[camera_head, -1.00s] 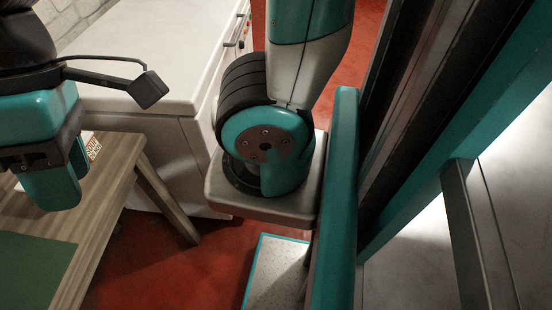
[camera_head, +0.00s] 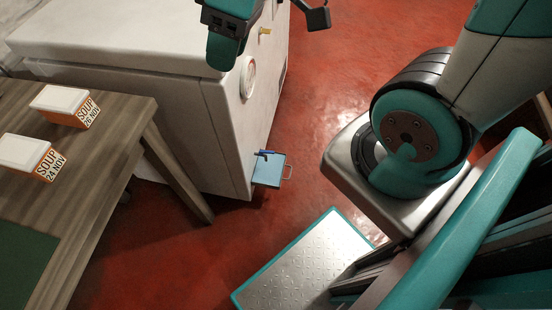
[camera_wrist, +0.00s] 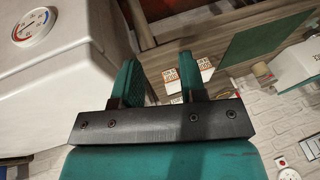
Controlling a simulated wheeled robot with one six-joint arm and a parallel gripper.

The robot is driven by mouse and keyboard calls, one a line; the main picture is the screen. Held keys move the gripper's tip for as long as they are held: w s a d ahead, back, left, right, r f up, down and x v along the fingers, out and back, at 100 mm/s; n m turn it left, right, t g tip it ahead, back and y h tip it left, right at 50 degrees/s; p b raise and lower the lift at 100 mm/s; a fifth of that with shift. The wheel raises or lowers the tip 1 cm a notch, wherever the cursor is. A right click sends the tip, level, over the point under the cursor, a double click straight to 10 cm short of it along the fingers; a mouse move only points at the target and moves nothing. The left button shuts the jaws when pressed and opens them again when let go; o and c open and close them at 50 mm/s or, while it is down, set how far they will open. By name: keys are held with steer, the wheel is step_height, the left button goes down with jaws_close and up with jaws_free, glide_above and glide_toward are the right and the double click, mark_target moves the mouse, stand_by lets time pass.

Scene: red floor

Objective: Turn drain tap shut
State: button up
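The drain tap (camera_head: 264,153) is a small dark blue handle low on the white chest freezer's (camera_head: 110,45) side, close to the floor. A light blue tray (camera_head: 268,172) with a wire handle sits directly below it. At this size I cannot tell whether the tap is turned open or shut. My gripper (camera_head: 225,45) is partly cut off at the top of the head view, high above the tap. In the wrist view my gripper (camera_wrist: 160,78) has its two teal fingers apart with nothing between them. The tap is not in the wrist view.
A round dial (camera_head: 248,77) and a brass-coloured fitting (camera_head: 265,31) are on the freezer's side. A wooden table (camera_head: 110,130) with two soup boxes (camera_head: 66,104) stands at the left. Red floor (camera_head: 310,105) is open right of the freezer. My base fills the lower right.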

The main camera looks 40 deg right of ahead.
steer(key=w+d+f+b, duration=0.35)
steer(key=f+b, duration=0.25)
steer(key=f, duration=0.3)
steer(key=w+d+f+t+b, duration=0.15)
steer(key=d+f+b, duration=0.3)
steer(key=f, duration=0.45)
steer(key=w+d+f+b, duration=0.4)
steer(key=f+b, duration=0.3)
steer(key=f, duration=0.2)
steer(key=n+h+b, duration=0.1)
steer(key=b, duration=1.2)
glide_toward(271, 152)
steer(key=shift+t, duration=0.45)
steer(key=b+x, duration=0.2)
steer(key=b, duration=0.1)
steer(key=b+x, duration=0.6)
steer(key=shift+s+f, duration=0.15)
steer(key=shift+s, duration=0.15)
jaws_close()
